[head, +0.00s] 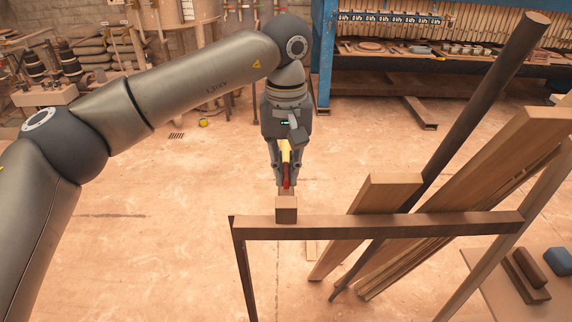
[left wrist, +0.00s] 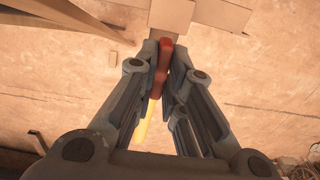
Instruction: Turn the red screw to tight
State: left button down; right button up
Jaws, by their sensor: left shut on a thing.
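The red screw (head: 287,181) shows as a small red piece between the fingertips of my left gripper (head: 284,184) in the head view. In the left wrist view the red screw (left wrist: 163,55) lies between the two fingers, which are closed on it. A yellow piece (head: 285,152) runs up from the red part between the fingers, and it also shows in the left wrist view (left wrist: 144,125). A wooden block (head: 286,209) is just beneath the fingertips, at the rack's beam. The screw's lower end and its contact with the block are hard to make out. My right gripper is not in view.
A dark rack beam (head: 385,227) crosses the front, with wooden planks (head: 385,192) leaning at its right. A dark slanted post (head: 474,105) rises there. A blue-framed press (head: 325,55) stands at the back. The floor at left centre is clear.

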aim_at(287, 170)
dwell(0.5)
pick_arm(q)
jog(key=c, duration=1.5)
grip_release()
jog(key=shift+r, duration=0.1)
notch_tip(287, 170, up, 12)
jog(key=shift+f, duration=0.1)
